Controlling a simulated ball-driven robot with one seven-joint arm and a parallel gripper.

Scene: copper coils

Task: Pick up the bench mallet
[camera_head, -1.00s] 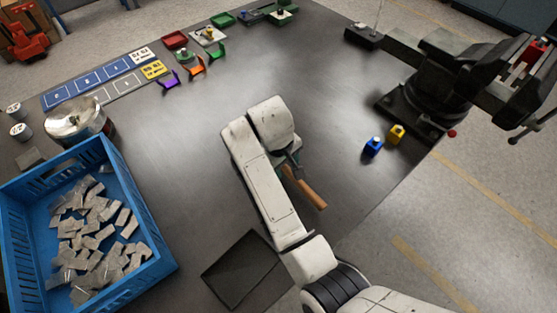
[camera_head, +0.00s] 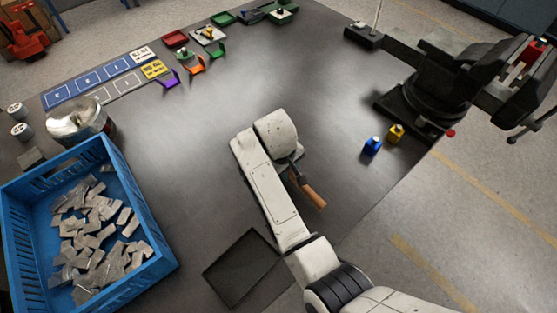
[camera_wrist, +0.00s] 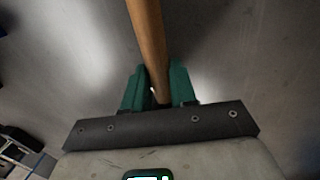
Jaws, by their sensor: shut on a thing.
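The bench mallet (camera_head: 312,194) shows in the head view as a brown wooden handle sticking out to the lower right from behind my arm's end. Its head is hidden in both views. In the wrist view the wooden handle (camera_wrist: 147,35) runs from the top edge down between the green fingers of my gripper (camera_wrist: 158,85). My gripper is shut on the handle, with one finger on each side. In the head view my arm mostly covers the gripper. I cannot tell how high the mallet is above the table.
The dark table (camera_head: 200,140) is clear around my arm. A blue crate (camera_head: 150,205) of grey metal pieces stands at left, and a dark tray (camera_head: 222,290) lies near the front. Blue (camera_head: 372,146) and yellow (camera_head: 395,133) small objects sit near the vise (camera_head: 430,100) at right.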

